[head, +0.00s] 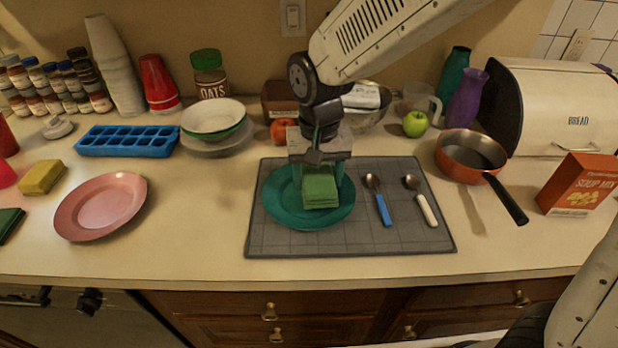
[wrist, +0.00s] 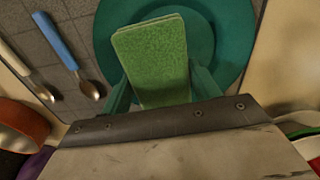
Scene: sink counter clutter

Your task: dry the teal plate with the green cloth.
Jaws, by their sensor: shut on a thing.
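The teal plate (head: 280,208) lies on the left part of the grey mat (head: 400,238). The green cloth (head: 320,189) is a folded block, held over the middle of the plate. My gripper (head: 321,180) is above the plate and shut on the cloth, one finger on each side. In the wrist view the cloth (wrist: 152,58) sits between the fingers, with the teal plate (wrist: 228,35) beneath it. The cloth hides part of the plate. I cannot tell whether the cloth touches the plate.
Two spoons, blue-handled (head: 381,205) and white-handled (head: 424,205), lie right of the plate on the mat. An orange pan (head: 467,158) stands farther right. A pink plate (head: 100,207) and yellow sponge (head: 42,177) are at left. Stacked bowls (head: 213,118) stand behind.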

